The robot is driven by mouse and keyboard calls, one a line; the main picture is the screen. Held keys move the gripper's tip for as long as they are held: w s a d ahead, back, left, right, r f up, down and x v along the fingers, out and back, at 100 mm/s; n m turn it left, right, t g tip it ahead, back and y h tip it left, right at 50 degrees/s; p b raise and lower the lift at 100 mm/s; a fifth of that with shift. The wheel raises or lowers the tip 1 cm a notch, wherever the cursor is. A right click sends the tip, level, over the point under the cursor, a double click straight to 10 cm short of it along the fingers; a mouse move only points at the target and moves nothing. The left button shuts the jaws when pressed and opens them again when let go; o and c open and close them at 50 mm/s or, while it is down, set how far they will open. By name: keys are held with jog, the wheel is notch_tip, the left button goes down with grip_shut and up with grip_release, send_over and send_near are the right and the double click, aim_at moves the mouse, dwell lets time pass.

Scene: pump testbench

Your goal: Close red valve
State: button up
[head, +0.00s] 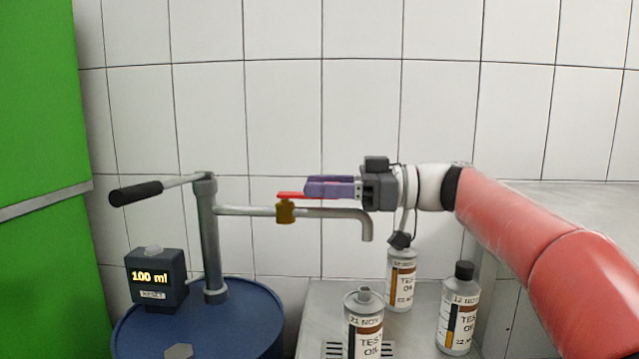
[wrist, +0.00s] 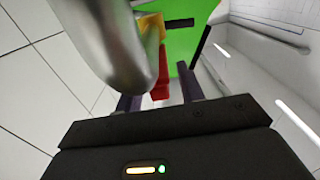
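The red valve is a red lever (head: 292,195) on a brass body (head: 286,211) set in the grey outlet pipe (head: 245,211). The lever lies roughly along the pipe, its right part hidden behind my gripper's fingers. My gripper (head: 308,187) comes from the right, just above the pipe, with its purple fingers at the lever. In the wrist view the red lever (wrist: 162,78) shows between the two fingers, which stand apart with gaps on both sides. The brass body (wrist: 151,27) shows beyond it. Whether a finger touches the lever cannot be told.
The bent pipe end (head: 367,228) hangs below my wrist and looms close in the wrist view. An open bottle (head: 363,325) stands on the metal bench, with two capped bottles (head: 401,280) (head: 459,310) behind and right. A blue drum (head: 240,310) carries the pump and a display reading "100 ml" (head: 152,278).

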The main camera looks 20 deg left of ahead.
jog(key=shift+s+a, duration=0.1)
jog(key=shift+a, duration=0.3)
grip_shut()
jog(key=shift+f+b, duration=0.15)
jog(key=shift+b, duration=0.2)
